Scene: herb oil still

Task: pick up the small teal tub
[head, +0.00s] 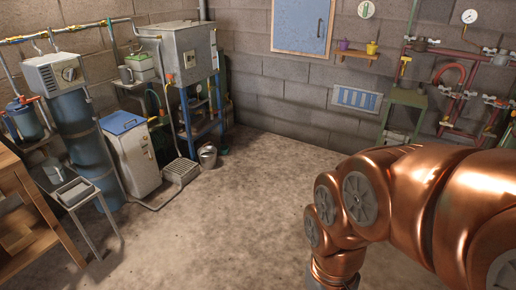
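I cannot clearly make out a small teal tub. A small dark teal-green thing (224,151) sits on the floor at the back, just right of the metal bucket (208,156). It is too small and dark to tell whether it is the tub. My copper-coloured arm fills the right side of the head view and bends down past the bottom edge. My gripper is out of the picture below, so its state does not show.
A blue-legged stand with a metal tank (182,52), a white bin with a blue lid (130,155) and a grey crate (181,171) line the left. A wooden bench (30,205) is nearer. Red pipework (470,80) is at right. The middle floor is clear.

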